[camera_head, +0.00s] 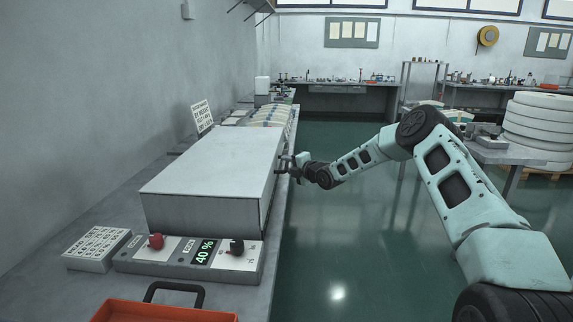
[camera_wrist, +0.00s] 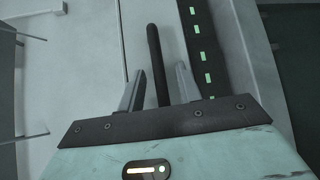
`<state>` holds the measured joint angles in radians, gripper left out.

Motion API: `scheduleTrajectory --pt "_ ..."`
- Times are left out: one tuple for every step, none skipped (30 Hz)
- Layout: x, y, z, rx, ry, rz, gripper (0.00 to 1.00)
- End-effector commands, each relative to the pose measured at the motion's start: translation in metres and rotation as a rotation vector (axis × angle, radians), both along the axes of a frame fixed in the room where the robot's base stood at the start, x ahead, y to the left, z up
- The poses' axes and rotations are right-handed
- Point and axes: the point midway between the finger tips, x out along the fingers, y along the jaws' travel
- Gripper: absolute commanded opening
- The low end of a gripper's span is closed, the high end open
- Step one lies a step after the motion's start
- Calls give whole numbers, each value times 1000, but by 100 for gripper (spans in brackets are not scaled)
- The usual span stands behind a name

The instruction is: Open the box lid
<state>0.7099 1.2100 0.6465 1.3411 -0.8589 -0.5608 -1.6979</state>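The large pale grey box (camera_head: 212,168) lies on the bench at the left, and its flat lid (camera_head: 220,150) looks closed. My gripper (camera_head: 287,164) is at the box's right side, near the far part of its edge. In the wrist view, a dark bar-shaped handle (camera_wrist: 154,50) runs between the two fingers of my gripper (camera_wrist: 159,72). The fingers are apart, with a gap visible on each side of the bar. The handle's lower end is hidden behind the gripper body, and the contact area is too small to read in the head view.
In front of the box stands a control panel (camera_head: 180,266) with a red knob (camera_head: 156,241), a black knob (camera_head: 236,246) and a "40 %" display (camera_head: 204,252). An orange crate (camera_head: 160,313) is nearest. The green floor (camera_head: 340,250) right of the bench is clear.

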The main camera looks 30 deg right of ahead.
Motion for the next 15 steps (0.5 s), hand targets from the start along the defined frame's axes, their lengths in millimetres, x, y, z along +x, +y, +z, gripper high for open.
scheduleTrajectory --pt "5 1 -1 2 0 -1 34" --pt "7 1 -1 2 0 -1 34" --pt "8 1 -1 2 0 -1 34" --pt "10 1 -1 1 0 -1 34" --pt "11 1 -1 0 0 -2 34" --pt "12 1 -2 0 1 -2 34" --pt "12 2 -2 0 1 -1 34" --pt "12 2 -2 0 1 -1 34" --pt "12 2 -2 -1 2 -1 34" --pt "12 2 -2 -1 2 -1 34" --pt "12 2 -2 -1 2 -1 34" --pt "12 2 -2 -1 2 -1 34" --pt "12 2 -2 -1 2 -1 34" --pt "12 2 -2 0 1 -1 34" --pt "12 2 -2 0 1 -1 29"
